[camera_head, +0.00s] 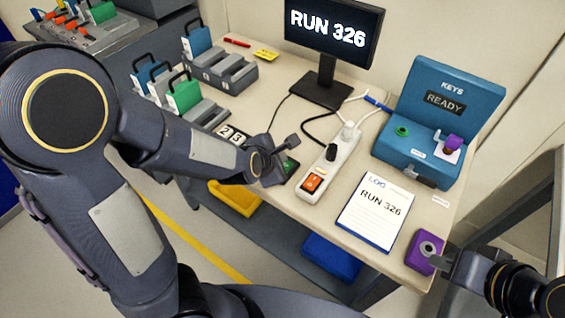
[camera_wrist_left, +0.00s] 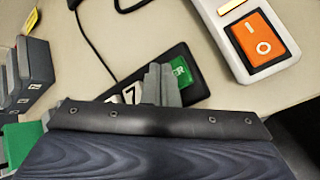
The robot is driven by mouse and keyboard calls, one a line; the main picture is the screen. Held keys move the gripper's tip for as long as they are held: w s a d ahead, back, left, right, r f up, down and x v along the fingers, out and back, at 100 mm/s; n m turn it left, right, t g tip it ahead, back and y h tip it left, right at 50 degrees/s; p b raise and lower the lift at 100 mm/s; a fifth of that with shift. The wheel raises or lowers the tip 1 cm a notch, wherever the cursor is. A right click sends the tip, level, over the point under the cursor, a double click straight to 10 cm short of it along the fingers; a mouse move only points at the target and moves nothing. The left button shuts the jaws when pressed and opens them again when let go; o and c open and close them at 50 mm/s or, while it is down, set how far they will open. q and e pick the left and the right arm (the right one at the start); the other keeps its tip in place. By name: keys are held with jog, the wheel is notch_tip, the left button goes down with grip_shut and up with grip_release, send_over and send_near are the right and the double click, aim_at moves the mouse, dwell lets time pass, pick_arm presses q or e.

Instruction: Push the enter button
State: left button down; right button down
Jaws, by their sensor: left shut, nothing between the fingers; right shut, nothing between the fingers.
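The enter button is a green key on a black keypad (camera_head: 224,130) on the table. In the head view only a bit of the green enter button (camera_head: 291,167) shows beside my left gripper (camera_head: 281,160). In the left wrist view the green enter button (camera_wrist_left: 181,71) shows the letters "ER"; the shut fingers (camera_wrist_left: 160,85) cover its left part. I cannot tell whether they touch it. White number keys (camera_wrist_left: 127,96) lie to the left of the fingers. My right gripper (camera_head: 447,263) is shut and empty, close to a purple block at the front right.
A white power strip (camera_head: 345,150) with an orange switch (camera_head: 312,182) lies right of the keypad. A clipboard (camera_head: 376,210), a blue key box (camera_head: 440,110), the purple block (camera_head: 425,250) and a monitor (camera_head: 334,28) stand around.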

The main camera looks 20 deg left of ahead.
pick_arm(q)
jog(key=shift+f+b, duration=0.45)
jog(key=shift+b, duration=0.05)
dwell(0.4)
dwell(0.3)
jog(key=shift+r+p, duration=0.85)
jog(key=shift+r, duration=0.1)
notch_tip(320, 180, up, 5)
jog(key=p, duration=0.5)
dwell(0.4)
